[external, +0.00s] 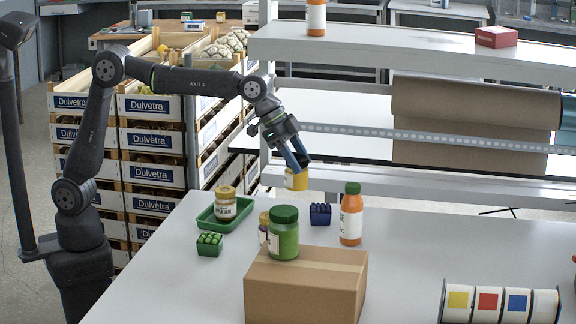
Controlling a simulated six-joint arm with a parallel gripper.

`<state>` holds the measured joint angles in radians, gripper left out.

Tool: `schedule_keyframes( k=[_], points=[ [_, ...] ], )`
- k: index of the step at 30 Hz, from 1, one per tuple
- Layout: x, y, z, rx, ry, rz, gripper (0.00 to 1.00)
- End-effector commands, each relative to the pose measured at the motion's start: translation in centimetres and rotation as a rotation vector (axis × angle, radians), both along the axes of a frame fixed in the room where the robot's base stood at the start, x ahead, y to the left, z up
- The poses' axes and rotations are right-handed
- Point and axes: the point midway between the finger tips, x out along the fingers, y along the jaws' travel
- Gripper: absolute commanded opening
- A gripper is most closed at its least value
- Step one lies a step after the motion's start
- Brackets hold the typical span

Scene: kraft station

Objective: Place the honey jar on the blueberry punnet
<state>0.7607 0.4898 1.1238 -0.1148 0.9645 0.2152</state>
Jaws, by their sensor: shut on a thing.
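My gripper (300,163) is shut on a small yellow jar, which looks like the honey jar (296,181), and holds it above the table. The jar's upper part is hidden by the fingers. The blueberry punnet (320,215) is a small dark blue basket on the table, below and a little right of the held jar in the picture. The jar is apart from the punnet.
An orange bottle (351,222) stands just right of the punnet. A green-lidded jar (284,240) and a smaller jar (263,230) stand left, by a cardboard box (305,290). A green tray (205,222) holds another jar (225,205); a green punnet (209,246) is nearby.

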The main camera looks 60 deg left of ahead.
Motion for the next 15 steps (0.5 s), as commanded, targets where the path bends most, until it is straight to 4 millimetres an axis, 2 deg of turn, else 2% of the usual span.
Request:
schedule_keyframes(
  k=[5,8,15],
  points=[
    [1.8,1.7,0.2,-0.003,-0.003,0.003,0.16],
    [3.3,2.5,-0.9,-0.002,0.0,0.005,0.16],
    [8.3,4.8,-4.2,-0.002,-0.001,0.007,0.16]
  ],
)
